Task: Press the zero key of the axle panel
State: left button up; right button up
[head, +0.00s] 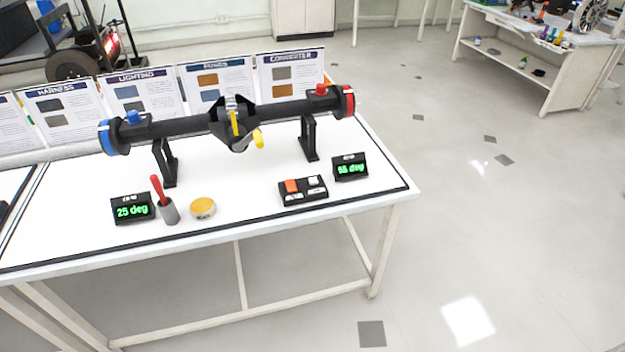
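The axle (185,127) is a long black bar with a blue left end and a red right end, resting on two black stands on the white table. A small black panel (304,197) lies in front of its right half. The panel has an orange key (291,186) and a white key (314,181) on top, with small markings on its front. The labels are too small to read, so I cannot tell which key is zero. A left display (132,209) reads 25 deg; a right display (350,168) seems to read 55 or 65 deg. Neither gripper shows.
A grey cup (168,212) with a red-handled tool and a round yellow tin (203,208) stand left of the panel. Information cards (290,75) line the table's back edge. The floor right of the table (405,190) is clear. Another bench (550,50) stands at the back right.

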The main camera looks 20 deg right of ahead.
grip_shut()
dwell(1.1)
